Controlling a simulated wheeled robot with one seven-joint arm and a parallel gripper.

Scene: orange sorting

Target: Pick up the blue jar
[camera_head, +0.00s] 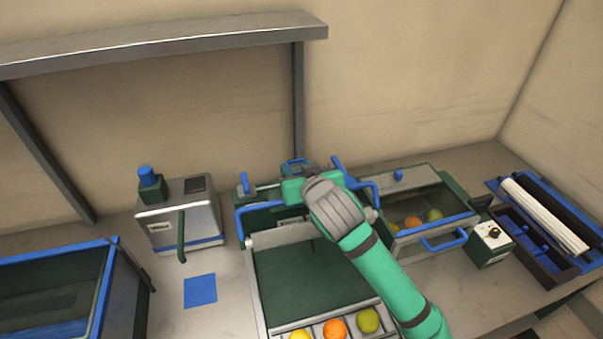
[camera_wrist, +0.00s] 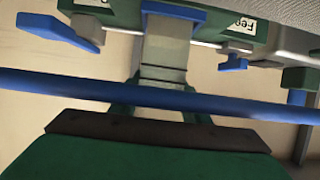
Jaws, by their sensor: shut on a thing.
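I cannot make out a clear blue jar in either view. A small blue cylinder (camera_head: 147,172) stands on a dark green block on top of the grey machine (camera_head: 182,214) at the left; I cannot tell whether it is the jar. My gripper (camera_head: 298,176) is at the back of the central unit, to the right of that cylinder and apart from it. My own wrist largely hides it. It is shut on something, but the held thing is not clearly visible. In the wrist view a blue bar (camera_wrist: 160,95) crosses the whole picture.
Beneath my arm is a sloped tray (camera_head: 283,263) with a lemon (camera_head: 300,335), an orange (camera_head: 335,328) and a green fruit (camera_head: 368,320). A glass-topped bin (camera_head: 440,218) stands right of my wrist. A blue-rimmed tank (camera_head: 112,268) is at left. The blue square (camera_head: 200,290) is bare.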

